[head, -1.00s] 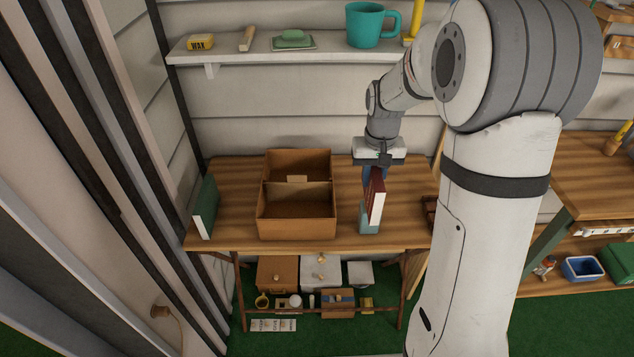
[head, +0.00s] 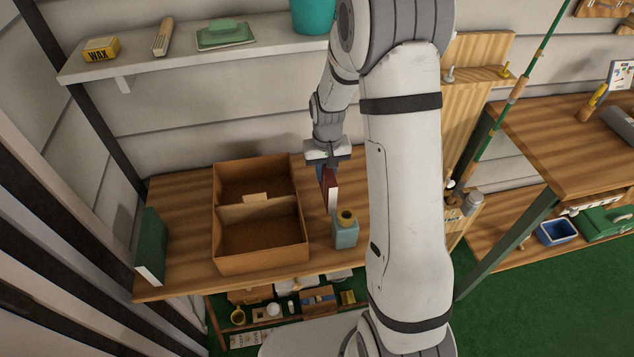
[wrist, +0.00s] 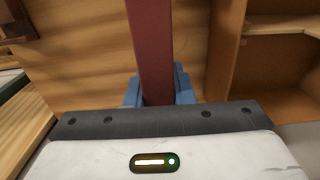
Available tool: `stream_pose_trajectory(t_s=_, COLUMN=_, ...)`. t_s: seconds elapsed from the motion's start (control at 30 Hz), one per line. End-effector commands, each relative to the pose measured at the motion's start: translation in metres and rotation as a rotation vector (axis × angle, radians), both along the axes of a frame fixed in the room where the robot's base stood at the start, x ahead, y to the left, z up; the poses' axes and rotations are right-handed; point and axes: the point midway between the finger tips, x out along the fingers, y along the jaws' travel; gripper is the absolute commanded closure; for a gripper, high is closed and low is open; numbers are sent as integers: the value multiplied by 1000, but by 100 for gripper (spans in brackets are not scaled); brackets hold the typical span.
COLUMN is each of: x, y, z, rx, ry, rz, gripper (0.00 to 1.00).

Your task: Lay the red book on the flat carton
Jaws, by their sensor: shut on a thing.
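The red book (head: 329,190) is held upright in my gripper (head: 326,168), which is shut on it over the wooden table, right of the open brown box. The head view does not show clearly whether its lower edge touches the tabletop. In the wrist view the book's dark red side (wrist: 155,50) stands between my blue fingertips (wrist: 160,92). I cannot pick out a flat carton with certainty; the large carton on the table is an open brown box (head: 257,264) with a divider and two empty compartments.
A teal bottle (head: 345,235) with a yellowish top stands in front of the book. A green book (head: 151,245) stands at the table's left end. A wall shelf (head: 160,64) carries a wax box, a brush and a green dish. Another workbench (head: 570,150) is at right.

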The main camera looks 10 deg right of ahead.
Motion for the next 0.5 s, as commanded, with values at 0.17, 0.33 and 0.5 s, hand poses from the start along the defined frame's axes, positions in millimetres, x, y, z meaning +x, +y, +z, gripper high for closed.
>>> stream_pose_trajectory(t_s=0.17, x=0, y=1, z=-13, rx=0, ry=1, rz=3, gripper=100)
stream_pose_trajectory(t_s=0.33, x=-1, y=2, z=-36, rx=0, ry=3, rz=4, gripper=100)
stream_pose_trajectory(t_s=0.5, x=0, y=2, z=-43, rx=0, ry=-1, rz=4, gripper=100)
